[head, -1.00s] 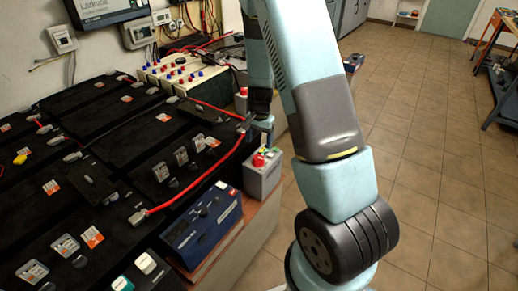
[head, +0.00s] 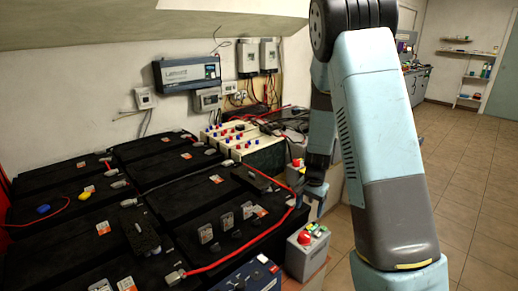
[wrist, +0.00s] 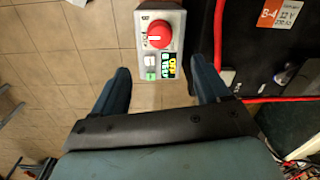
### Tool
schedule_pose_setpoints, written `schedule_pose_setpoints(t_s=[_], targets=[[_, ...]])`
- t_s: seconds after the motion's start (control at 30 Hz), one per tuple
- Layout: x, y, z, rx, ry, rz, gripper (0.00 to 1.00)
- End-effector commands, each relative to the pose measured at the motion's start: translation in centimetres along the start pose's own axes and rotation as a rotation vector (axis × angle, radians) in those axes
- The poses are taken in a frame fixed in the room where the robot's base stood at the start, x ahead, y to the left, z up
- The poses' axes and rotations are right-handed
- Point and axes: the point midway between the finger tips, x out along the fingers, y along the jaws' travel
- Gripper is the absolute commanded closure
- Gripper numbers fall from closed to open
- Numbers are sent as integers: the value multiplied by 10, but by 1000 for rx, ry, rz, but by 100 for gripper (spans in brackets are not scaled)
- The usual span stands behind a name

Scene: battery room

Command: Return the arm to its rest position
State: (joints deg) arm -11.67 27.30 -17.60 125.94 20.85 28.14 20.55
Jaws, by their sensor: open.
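My arm (head: 382,140) stands raised and bent at the right of the head view, with its forearm reaching down behind it. My gripper (wrist: 158,88) is open and empty in the wrist view, its two dark blue fingers apart. Between and beyond the fingertips is a grey switch box (wrist: 160,50) with a red knob, apparently not gripped. In the head view the same grey box (head: 305,258) sits at the edge of the battery bench, just below my gripper (head: 312,205). The fingertips are small and partly hidden there.
Black batteries (head: 75,225) with red cables (head: 225,262) fill the bench at left. A blue box (head: 245,279) lies at its front edge. Wall units (head: 190,72) hang behind. The tiled floor (head: 470,180) at right is clear, with shelves (head: 470,72) far back.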

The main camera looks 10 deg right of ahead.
Motion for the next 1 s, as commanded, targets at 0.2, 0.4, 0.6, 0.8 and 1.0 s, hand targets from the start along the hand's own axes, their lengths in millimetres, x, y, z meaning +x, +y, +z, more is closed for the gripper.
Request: schedule_pose_setpoints(t_s=[0.2, 0.4, 0.6, 0.8, 1.0], targets=[[-55, 0, 14, -73, 14, -63, 25], [-110, 7, 34, -164, 36, -118, 25], [-160, 19, 56, -258, 72, -163, 25], [-206, 36, 81, -350, 118, -195, 25], [-245, 58, 108, -441, 177, -214, 25]])
